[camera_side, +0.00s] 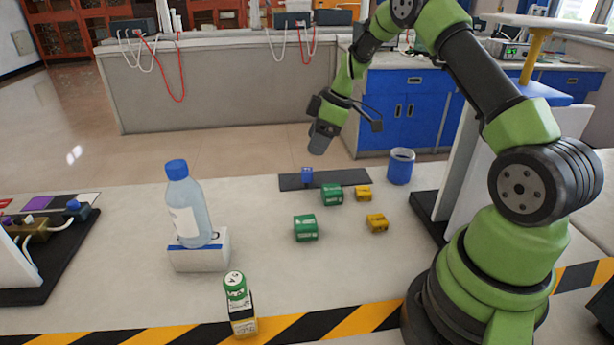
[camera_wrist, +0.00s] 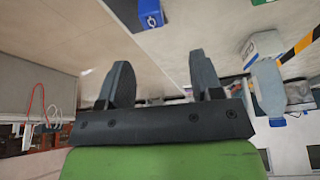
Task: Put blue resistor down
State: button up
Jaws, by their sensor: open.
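The blue resistor (camera_side: 307,175) is a small blue block on the dark mat (camera_side: 345,181) at the back of the table. In the wrist view a blue block with a white mark (camera_wrist: 150,14) shows at the top edge, partly cut off. My gripper (camera_side: 320,146) is in the air above the mat, apart from the blue resistor. In the wrist view its two fingers (camera_wrist: 163,78) stand wide apart with nothing between them.
Two green blocks (camera_side: 306,228) and two yellow blocks (camera_side: 376,222) lie in front of the mat. A blue cup (camera_side: 400,166) stands to the right. A water bottle (camera_side: 184,205) stands on a white block (camera_side: 199,257) at left.

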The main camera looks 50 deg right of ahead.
aim_at(307, 170)
jog(key=x, duration=0.4)
jog(key=shift+s+d+f, duration=0.1)
jog(key=shift+d+f, duration=0.2)
jog(key=shift+f, duration=0.25)
jog(key=shift+d+x, duration=0.15)
jog(key=shift+x, duration=1.35)
jog(key=shift+d+x, duration=0.15)
jog(key=shift+x, duration=1.4)
jog(key=c, duration=1.1)
